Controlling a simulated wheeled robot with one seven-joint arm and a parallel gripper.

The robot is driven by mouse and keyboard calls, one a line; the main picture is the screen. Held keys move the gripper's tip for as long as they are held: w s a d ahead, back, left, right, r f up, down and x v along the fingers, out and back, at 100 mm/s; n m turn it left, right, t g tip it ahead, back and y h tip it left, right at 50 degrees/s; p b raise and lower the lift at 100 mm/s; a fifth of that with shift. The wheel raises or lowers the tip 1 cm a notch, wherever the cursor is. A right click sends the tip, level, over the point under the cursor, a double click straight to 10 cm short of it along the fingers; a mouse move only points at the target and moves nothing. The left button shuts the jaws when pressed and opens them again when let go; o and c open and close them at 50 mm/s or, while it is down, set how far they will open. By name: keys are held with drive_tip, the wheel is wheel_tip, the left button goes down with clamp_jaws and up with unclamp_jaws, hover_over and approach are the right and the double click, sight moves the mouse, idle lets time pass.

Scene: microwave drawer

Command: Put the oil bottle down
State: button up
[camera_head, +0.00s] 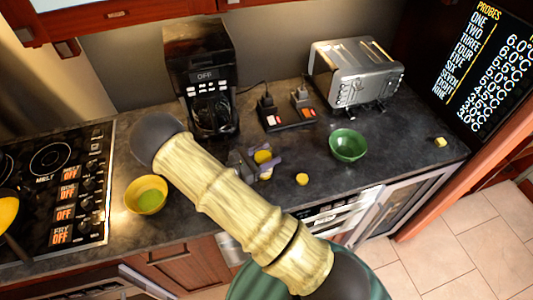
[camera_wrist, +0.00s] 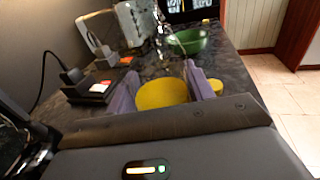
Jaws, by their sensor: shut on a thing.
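The oil bottle shows as a yellow body (camera_wrist: 163,94) between my purple fingers in the wrist view. A faint clear shape rises above it, perhaps its neck. In the head view only a small yellow part of the bottle (camera_head: 263,156) shows; my arm and gripper hide much of it. My gripper (camera_head: 261,164) is shut on the bottle, over the dark countertop (camera_head: 390,170). I cannot tell whether the bottle's base touches the counter.
A green bowl (camera_head: 347,146) and a small yellow item (camera_head: 302,179) are to the right. A coffee machine (camera_head: 203,85), power sockets (camera_head: 284,115) and toaster (camera_head: 355,75) stand behind. A yellow bowl (camera_head: 146,195) and the stove (camera_head: 55,185) are left. Counter right of the green bowl is mostly clear.

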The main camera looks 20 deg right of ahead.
drive_tip(key=shift+a, duration=0.1)
drive_tip(key=shift+f, duration=0.1)
drive_tip(key=o, duration=0.7)
drive_tip(key=shift+w+f, duration=0.1)
drive_tip(key=o, duration=0.4)
drive_tip(key=shift+c, duration=0.2)
drive_tip(key=shift+o, duration=0.4)
drive_tip(key=shift+a, duration=0.1)
drive_tip(key=shift+r, duration=0.2)
